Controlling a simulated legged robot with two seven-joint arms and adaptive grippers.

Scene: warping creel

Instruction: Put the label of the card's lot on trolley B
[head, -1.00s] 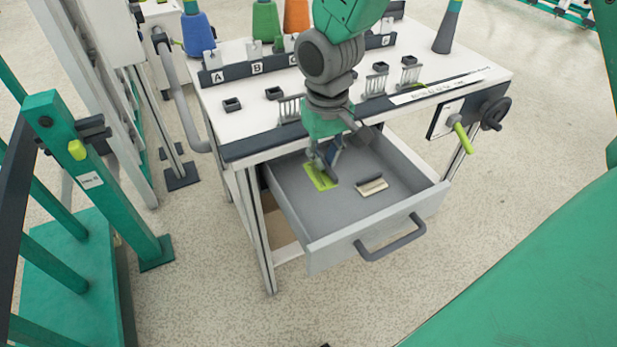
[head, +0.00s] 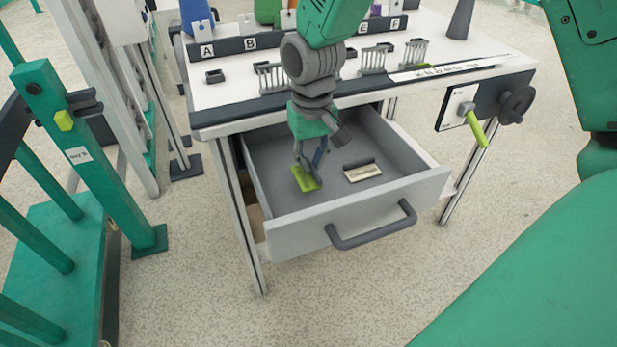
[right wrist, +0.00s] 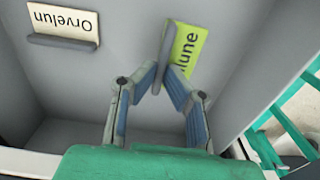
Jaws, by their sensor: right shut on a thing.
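A lime-green label (head: 306,181) is at the left part of the open drawer (head: 290,229). In the right wrist view the green label (right wrist: 187,48) shows the letters "lune"; the rest of its word is hidden. My right gripper (head: 309,171) points down into the drawer. Its fingertips (right wrist: 160,84) are closed on the grey strip along the label's edge. I cannot tell how far it is off the drawer floor. A cream label (head: 362,172) lies to the right, apart from the gripper; it reads "Orvelun" in the right wrist view (right wrist: 65,22). My left gripper is out of view.
The white table (head: 235,92) above the drawer carries a lettered rack (head: 228,48), small dark holders and comb-like pieces. A panel with a green lever (head: 475,128) is at its right. A green frame (head: 88,165) with a small white plate stands left. Floor in front is clear.

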